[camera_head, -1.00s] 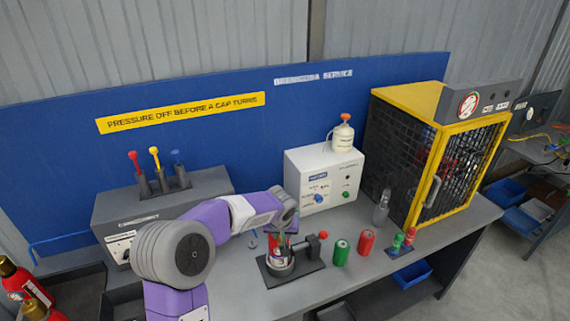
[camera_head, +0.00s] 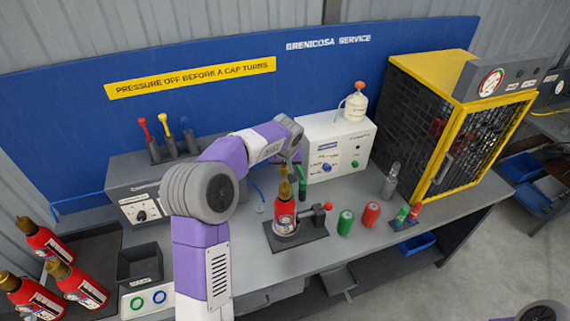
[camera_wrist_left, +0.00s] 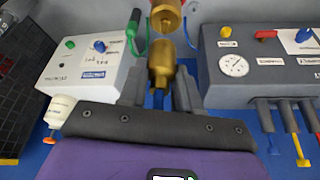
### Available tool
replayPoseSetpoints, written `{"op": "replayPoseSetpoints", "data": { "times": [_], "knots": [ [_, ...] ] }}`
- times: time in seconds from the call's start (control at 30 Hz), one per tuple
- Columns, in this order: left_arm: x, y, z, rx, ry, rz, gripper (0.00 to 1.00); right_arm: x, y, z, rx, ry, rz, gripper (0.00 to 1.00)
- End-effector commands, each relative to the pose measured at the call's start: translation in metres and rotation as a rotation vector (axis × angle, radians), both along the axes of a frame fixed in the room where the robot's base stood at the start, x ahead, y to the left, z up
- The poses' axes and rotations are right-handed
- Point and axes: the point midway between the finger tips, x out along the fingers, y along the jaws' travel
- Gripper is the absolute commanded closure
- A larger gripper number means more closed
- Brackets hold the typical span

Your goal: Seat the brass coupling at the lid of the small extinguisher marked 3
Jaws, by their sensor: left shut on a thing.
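The small red extinguisher (camera_head: 285,217) stands upright in a dark holder (camera_head: 313,231) on the bench. Its brass top (camera_head: 285,191) shows, but I cannot read a number on it. My left gripper (camera_head: 289,160) is above it, partly hidden by its own wrist. In the left wrist view, the left gripper (camera_wrist_left: 160,88) is shut on the brass coupling (camera_wrist_left: 161,62). My right gripper is not in view.
A white box (camera_head: 334,148) stands behind the holder. Green (camera_head: 345,222) and red (camera_head: 371,213) cylinders stand to its right, before a yellow-framed cage (camera_head: 462,130). Several red extinguishers (camera_head: 80,284) and a dark bin (camera_head: 139,264) are at left.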

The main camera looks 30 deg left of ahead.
Motion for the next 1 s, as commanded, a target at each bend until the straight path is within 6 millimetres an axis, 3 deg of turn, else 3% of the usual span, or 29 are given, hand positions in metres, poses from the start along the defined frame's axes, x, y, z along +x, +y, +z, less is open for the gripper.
{"op": "replayPoseSetpoints", "data": {
  "times": [1.0],
  "knots": [
    [0.0, 0.0, -0.046, 0.001, -0.002, -0.001, 1.0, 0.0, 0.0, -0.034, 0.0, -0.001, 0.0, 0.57]
  ]
}}
